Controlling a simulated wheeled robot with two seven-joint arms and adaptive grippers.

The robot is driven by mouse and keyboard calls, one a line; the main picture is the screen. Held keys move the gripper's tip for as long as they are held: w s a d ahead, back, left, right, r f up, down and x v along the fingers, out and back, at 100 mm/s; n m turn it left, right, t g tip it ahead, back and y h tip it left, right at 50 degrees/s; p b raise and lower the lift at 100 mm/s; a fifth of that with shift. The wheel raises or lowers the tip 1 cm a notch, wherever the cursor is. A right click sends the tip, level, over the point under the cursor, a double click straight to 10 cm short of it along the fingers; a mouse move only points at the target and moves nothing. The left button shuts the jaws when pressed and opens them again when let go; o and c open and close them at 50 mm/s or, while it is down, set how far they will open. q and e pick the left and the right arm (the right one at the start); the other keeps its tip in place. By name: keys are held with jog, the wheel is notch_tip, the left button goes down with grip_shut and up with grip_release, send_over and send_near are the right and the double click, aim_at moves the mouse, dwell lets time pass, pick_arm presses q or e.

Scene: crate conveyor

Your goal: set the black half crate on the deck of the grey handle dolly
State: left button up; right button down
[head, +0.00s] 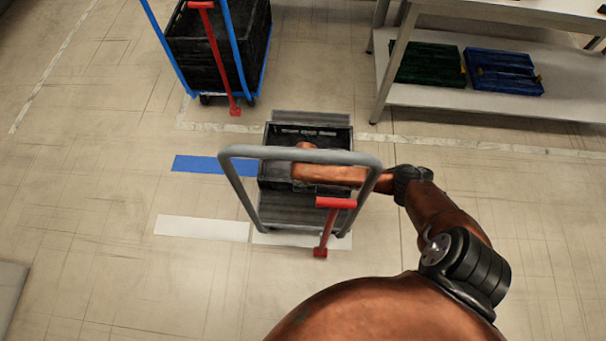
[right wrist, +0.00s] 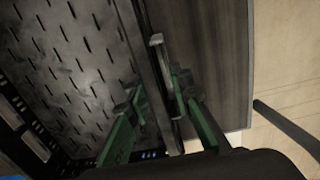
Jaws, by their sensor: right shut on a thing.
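The black half crate (head: 325,135) is over the deck (head: 290,213) of the grey handle dolly (head: 372,160), behind its upright handle. Bare deck shows behind and in front of the crate; I cannot tell whether the crate touches it. My right gripper (head: 305,184) is at the crate's near wall, mostly hidden by my arm. In the right wrist view my right gripper (right wrist: 155,103) is shut on the crate wall, one green finger inside and one outside. The crate's slotted floor (right wrist: 75,60) and the wood-grained deck (right wrist: 210,60) show there. My left gripper is out of view.
A blue-framed dolly (head: 240,55) with a black crate stands at the upper left. A shelved table (head: 540,100) at the upper right holds a green crate (head: 430,64) and a blue crate (head: 503,72).

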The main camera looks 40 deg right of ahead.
jog(key=shift+w+r, duration=0.15)
jog(key=shift+r, duration=0.05)
jog(key=shift+f, duration=0.2)
jog(key=c, duration=1.7)
grip_release()
jog(key=shift+r, duration=0.4)
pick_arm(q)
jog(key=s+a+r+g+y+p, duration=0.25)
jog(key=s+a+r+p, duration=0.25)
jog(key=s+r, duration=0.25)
pick_arm(e)
notch_tip(320, 180, up, 8)
jog(key=shift+a+r, duration=0.1)
jog(key=shift+r, duration=0.7)
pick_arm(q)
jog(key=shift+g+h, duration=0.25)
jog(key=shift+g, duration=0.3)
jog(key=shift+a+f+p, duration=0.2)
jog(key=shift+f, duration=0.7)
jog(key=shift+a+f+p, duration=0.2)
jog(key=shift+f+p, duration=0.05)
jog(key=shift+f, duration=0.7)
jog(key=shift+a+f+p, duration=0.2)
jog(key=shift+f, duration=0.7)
pick_arm(e)
jog(key=shift+s+r, duration=0.2)
jog(key=shift+r, duration=0.7)
